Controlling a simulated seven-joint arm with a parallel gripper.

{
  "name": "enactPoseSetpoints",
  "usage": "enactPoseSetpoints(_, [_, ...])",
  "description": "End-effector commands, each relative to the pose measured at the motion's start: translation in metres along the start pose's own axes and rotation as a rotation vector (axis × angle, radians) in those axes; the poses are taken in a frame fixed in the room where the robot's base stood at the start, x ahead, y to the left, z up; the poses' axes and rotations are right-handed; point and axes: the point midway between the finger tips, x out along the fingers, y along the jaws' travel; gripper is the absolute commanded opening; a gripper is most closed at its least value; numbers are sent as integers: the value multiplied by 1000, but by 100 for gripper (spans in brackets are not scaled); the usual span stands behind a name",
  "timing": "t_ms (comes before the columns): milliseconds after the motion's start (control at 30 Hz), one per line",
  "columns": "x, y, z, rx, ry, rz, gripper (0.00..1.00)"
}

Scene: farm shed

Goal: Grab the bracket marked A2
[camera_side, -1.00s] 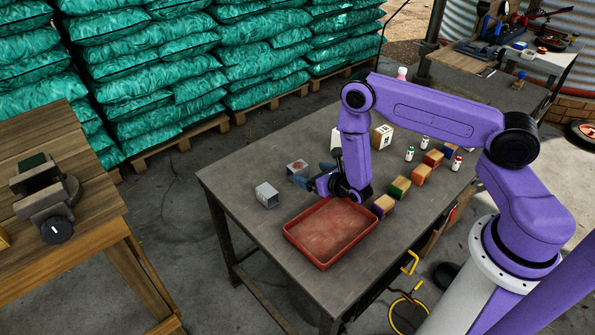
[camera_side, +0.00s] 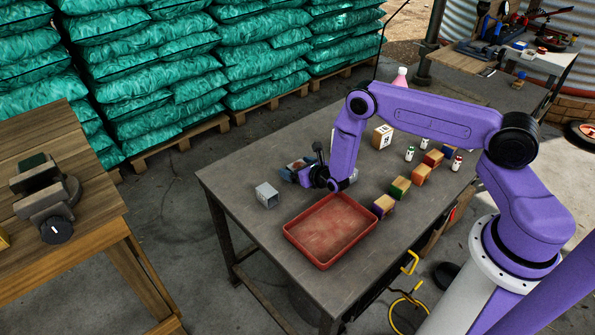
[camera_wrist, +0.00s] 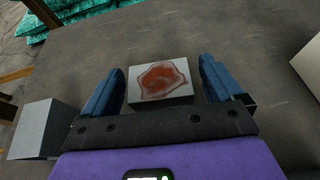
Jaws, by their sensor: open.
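A pale grey block-like bracket with a rusty red-brown stain on its face (camera_wrist: 161,80) lies between my gripper's blue fingers in the wrist view. I see no readable A2 mark on it. My gripper (camera_wrist: 163,72) is open, with one finger on each side of this piece and a visible gap at both sides. In the side view my gripper (camera_side: 296,172) is low over the table's left part and mostly hides the stained piece. A second grey bracket (camera_side: 267,195) stands to the left, apart from the gripper; it also shows in the wrist view (camera_wrist: 38,128).
A red tray (camera_side: 330,230) lies at the table's front. Coloured blocks (camera_side: 400,187) and small white bottles (camera_side: 409,154) stand to the right. A cardboard box (camera_side: 382,137) is behind my arm. A pale object (camera_wrist: 309,66) is at the wrist view's right edge.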

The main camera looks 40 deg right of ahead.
Motion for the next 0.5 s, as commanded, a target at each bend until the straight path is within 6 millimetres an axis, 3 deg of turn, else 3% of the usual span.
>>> enactPoseSetpoints(267, [1, 0, 0, 0, 1, 0, 90])
enactPoseSetpoints(433, [1, 0, 0, 0, 1, 0, 35])
enactPoseSetpoints(500, [1, 0, 0, 0, -1, 0, 30])
